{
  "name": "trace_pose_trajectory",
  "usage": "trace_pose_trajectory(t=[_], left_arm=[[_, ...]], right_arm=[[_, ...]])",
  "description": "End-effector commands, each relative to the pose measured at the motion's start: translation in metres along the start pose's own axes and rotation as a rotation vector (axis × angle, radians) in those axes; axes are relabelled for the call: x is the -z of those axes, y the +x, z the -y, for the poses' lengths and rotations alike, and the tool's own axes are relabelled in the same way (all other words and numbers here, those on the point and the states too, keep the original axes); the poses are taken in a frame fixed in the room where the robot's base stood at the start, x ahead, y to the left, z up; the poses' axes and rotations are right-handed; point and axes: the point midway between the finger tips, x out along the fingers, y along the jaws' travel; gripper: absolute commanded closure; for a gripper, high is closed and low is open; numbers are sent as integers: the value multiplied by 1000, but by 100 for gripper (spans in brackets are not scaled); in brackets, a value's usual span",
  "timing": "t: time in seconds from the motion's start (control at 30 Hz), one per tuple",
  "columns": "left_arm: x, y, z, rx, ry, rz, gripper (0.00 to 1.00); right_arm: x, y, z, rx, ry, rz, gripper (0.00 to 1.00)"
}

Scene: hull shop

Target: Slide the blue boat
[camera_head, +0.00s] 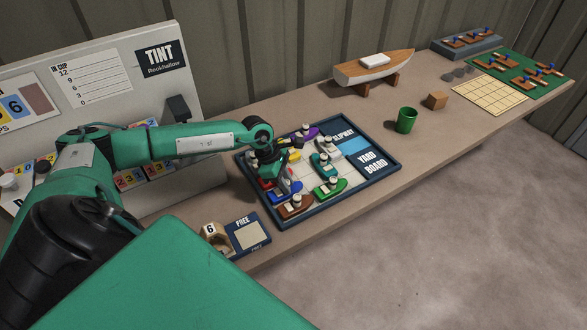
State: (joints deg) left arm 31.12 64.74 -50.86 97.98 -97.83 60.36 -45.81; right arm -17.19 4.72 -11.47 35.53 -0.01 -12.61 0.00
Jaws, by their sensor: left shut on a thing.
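The blue boat (287,192) sits on the left part of the yard board (375,181), partly covered by my left gripper. My left gripper (286,184) reaches down over the board and is shut on the blue boat, as far as the overlap shows. A red boat (265,184) lies just left of it, mostly hidden under the gripper. A brown boat (294,207) is in front of the blue one. A green boat (330,188), a teal boat (323,165) and a purple boat (307,133) stand further right and back. My right gripper is not in view.
A "FREE" tray (262,245) and a wooden piece marked 6 (214,236) are at the front left. A green cup (405,121), a wooden block (436,101) and a model boat (372,73) stand beyond the board. The board's slipway end looks clear.

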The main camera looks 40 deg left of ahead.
Motion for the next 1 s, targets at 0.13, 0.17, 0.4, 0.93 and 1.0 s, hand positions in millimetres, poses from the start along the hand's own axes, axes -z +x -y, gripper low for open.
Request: trace_pose_trajectory(t=[0.13,0.17,0.4,0.93,1.0], left_arm=[[2,0,1,3,-1,-6,100],[2,0,1,4,-1,-6,100],[3,0,2,4,-1,-7,57],[3,-30,1,0,1,-6,57],[4,-46,0,-1,0,-6,57]], right_arm=[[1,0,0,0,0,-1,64],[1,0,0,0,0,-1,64],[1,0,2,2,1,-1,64],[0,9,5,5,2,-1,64],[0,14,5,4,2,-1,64]])
